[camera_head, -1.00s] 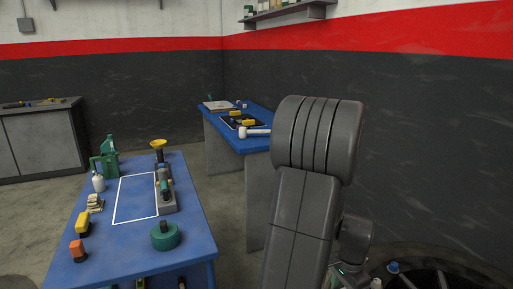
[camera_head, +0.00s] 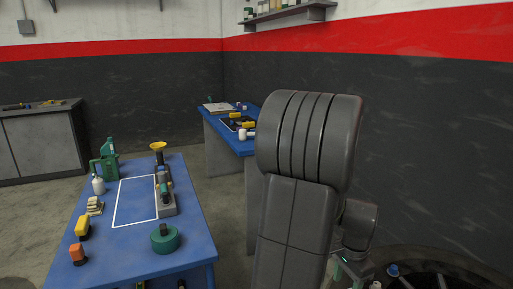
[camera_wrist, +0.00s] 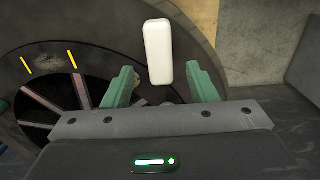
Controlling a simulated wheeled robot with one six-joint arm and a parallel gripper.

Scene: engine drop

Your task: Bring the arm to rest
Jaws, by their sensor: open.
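My arm (camera_head: 300,200) stands folded upright in the right half of the head view. My gripper (camera_wrist: 163,77) shows in the wrist view with its two green fingers spread apart. A white, rounded block-like thing (camera_wrist: 158,50) appears between and beyond the fingers, with gaps on both sides; I cannot tell what it is. In the head view my gripper is mostly hidden behind the arm.
A blue table (camera_head: 140,257) at left holds a green can (camera_head: 108,160), a yellow funnel (camera_head: 158,147) and a green round part (camera_head: 165,238). A second blue table (camera_head: 222,133) stands behind. A dark round thing (camera_wrist: 60,60) lies below the gripper.

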